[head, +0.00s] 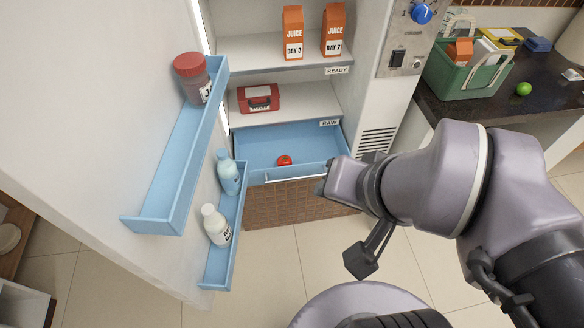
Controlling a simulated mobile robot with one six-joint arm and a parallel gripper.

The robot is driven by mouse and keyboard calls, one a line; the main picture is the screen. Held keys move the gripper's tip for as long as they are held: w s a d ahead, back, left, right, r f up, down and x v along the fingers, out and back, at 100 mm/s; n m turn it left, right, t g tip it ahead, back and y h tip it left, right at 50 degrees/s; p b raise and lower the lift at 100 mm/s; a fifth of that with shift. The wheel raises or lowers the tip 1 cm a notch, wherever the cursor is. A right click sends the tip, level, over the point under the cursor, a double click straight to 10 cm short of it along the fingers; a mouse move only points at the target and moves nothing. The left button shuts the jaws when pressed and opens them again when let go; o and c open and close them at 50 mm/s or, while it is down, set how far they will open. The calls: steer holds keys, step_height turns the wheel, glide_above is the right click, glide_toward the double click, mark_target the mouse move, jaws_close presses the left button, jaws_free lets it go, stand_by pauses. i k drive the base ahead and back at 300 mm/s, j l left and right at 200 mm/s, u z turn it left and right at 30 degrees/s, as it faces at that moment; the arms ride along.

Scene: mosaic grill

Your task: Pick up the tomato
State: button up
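The tomato (284,160) is small, round and red. It lies inside the open blue drawer (262,143) at the bottom of the fridge, near the drawer's front wall. My gripper (322,187) is at the front right of the drawer, to the right of the tomato and apart from it in the picture. It points toward the fridge. Its fingers are small and mostly hidden by my wrist, so I cannot tell whether they are open or shut.
The open fridge door with blue racks (172,185) holding a jar (192,78) and bottles (216,225) stands left. Shelves above hold juice cartons (293,33) and a red box (259,98). A counter with a green basket (466,78) and green fruit (523,89) is right.

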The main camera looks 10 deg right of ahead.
mark_target(283, 161)
steer(key=i+l+u, duration=0.1)
steer(key=i, duration=0.4)
steer(key=i+l, duration=0.35)
steer(key=i, duration=0.15)
steer(key=i+u, duration=0.05)
